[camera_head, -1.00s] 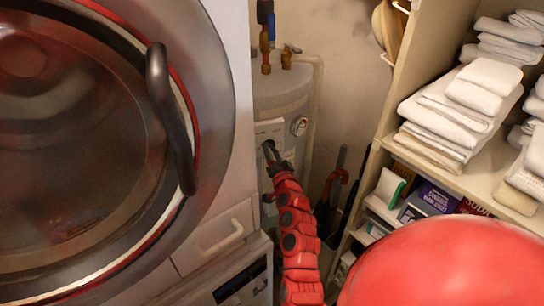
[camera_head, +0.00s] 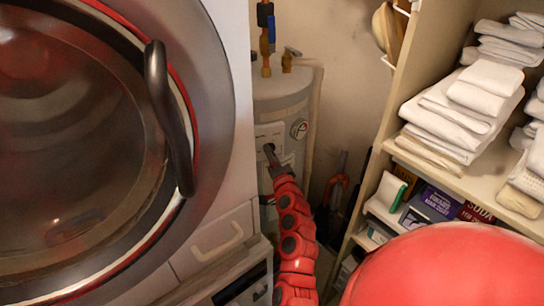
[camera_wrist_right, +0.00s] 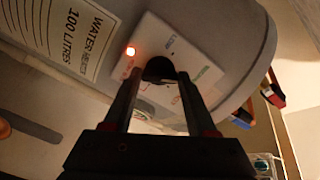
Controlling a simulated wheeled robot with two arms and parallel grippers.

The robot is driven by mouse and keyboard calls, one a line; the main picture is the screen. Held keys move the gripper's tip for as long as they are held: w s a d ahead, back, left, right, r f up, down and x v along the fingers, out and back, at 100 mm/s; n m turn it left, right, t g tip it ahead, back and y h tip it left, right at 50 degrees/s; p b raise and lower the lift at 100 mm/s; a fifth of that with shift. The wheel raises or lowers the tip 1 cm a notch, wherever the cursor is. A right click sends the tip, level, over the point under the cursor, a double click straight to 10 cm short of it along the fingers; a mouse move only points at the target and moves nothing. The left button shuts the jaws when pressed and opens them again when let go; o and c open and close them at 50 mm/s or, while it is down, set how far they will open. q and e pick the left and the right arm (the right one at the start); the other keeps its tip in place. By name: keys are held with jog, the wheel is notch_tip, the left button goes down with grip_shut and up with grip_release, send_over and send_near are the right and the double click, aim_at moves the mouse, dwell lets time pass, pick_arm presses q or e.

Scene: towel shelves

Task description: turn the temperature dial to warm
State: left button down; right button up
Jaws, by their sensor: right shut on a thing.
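The water heater (camera_head: 284,102) is a pale grey cylinder standing in the gap between the washing machine and the shelves. The dark round temperature dial (camera_wrist_right: 159,69) sits on a white control panel (camera_wrist_right: 192,52) on its side. An orange light glows on the panel in the right wrist view. My right gripper (camera_head: 269,150) reaches the panel; in the wrist view its two fingers (camera_wrist_right: 160,84) are shut on the dial, one on each side. The panel's small labels are partly legible, but the dial's pointer is hidden. My left gripper is out of view.
The washing machine (camera_head: 219,165) with its dark door handle (camera_head: 168,115) stands close on the left. Shelves (camera_head: 447,174) with folded white towels (camera_head: 455,115) and boxes are on the right.

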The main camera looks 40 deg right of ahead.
jog(key=o, duration=1.4)
jog(key=shift+c, duration=0.2)
jog(key=b+v, duration=0.2)
jog(key=v, duration=1.5)
jog(key=shift+s+b, duration=0.2)
jog(key=shift+b, duration=0.1)
